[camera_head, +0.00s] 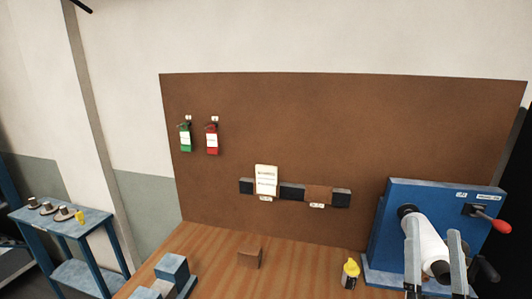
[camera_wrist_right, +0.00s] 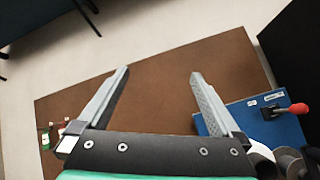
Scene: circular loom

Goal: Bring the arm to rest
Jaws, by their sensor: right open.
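My right gripper (camera_head: 432,228) is at the lower right of the head view, in front of the blue machine (camera_head: 455,200). Its two fingers are apart and point upward in the picture, with a white cylindrical part (camera_head: 428,243) of the machine showing between them. In the right wrist view the gripper (camera_wrist_right: 159,75) is open, with nothing between its fingers, only the brown board (camera_wrist_right: 160,100) beyond. The blue machine (camera_wrist_right: 270,122) shows there to the right of the fingers. My left gripper is in neither view.
A red-knobbed lever (camera_head: 501,226) sticks out from the machine. A yellow-topped bottle (camera_head: 350,273), a brown block (camera_head: 250,257) and blue blocks (camera_head: 173,268) stand on the wooden table (camera_head: 215,245). A blue side table (camera_head: 95,217) holds spools.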

